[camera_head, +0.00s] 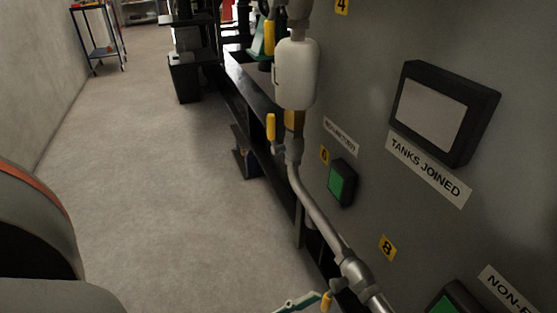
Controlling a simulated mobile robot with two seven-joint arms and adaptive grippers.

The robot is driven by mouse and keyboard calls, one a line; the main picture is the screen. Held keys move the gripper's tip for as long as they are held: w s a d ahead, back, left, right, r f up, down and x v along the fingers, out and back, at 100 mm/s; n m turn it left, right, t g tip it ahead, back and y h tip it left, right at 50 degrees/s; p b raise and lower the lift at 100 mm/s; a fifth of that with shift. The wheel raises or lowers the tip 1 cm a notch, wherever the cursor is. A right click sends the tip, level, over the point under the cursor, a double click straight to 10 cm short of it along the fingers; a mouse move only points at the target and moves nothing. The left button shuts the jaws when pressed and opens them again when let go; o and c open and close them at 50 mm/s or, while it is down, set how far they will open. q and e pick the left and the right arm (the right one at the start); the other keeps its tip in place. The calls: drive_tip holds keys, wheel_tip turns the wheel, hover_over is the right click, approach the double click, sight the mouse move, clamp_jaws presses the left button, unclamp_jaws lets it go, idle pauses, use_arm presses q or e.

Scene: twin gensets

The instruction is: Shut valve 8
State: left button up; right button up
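The yellow tag 8 (387,247) is on the grey panel at the lower right. Below and left of it, a silver pipe (322,226) runs down to a fitting. A short yellow handle (326,301) by that fitting is cut close to the bottom edge; it seems to be valve 8's, and its setting is hard to read. A thin pale green piece (297,302) lies beside this handle at the bottom edge; I cannot tell what it belongs to. Neither gripper can be made out for certain.
Higher up are a white filter bowl (297,74) and another yellow valve handle (271,128). The panel carries a green button (341,182), a dark-framed screen (443,112) and a TANKS JOINED label (428,170). Grey floor (150,170) is clear left of the panel.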

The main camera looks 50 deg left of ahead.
use_arm(q)
drive_tip(key=v, duration=0.9)
drive_tip(key=shift+s+f, duration=0.2)
drive_tip(key=shift+r, duration=0.1)
